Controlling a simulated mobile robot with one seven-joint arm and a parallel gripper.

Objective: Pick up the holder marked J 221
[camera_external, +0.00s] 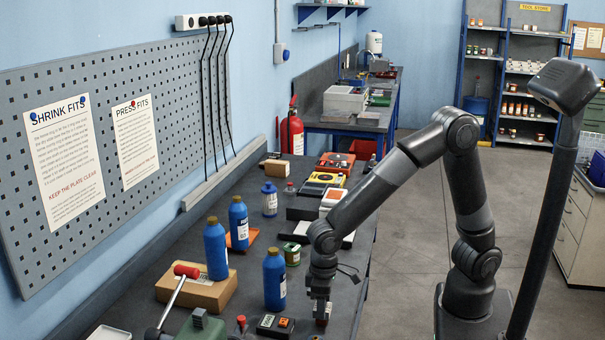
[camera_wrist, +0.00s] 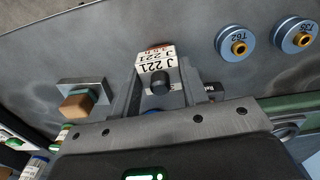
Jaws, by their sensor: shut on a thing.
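The holder marked J 221 (camera_wrist: 155,62) shows in the wrist view as a white labelled block with a dark round knob on its near side. My gripper (camera_wrist: 158,78) has one finger on each side of it and is shut on it. In the external view my gripper (camera_external: 320,310) points down low over the front right part of the dark bench. The holder is mostly hidden by the fingers there. I cannot tell whether it still touches the surface below.
Two round blue pieces marked T62 (camera_wrist: 236,40) and T35 (camera_wrist: 295,36) lie to the right. A wooden block on a metal plate (camera_wrist: 82,102) is at left. A blue bottle (camera_external: 274,280) and a black box with orange buttons (camera_external: 276,326) stand left of my gripper.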

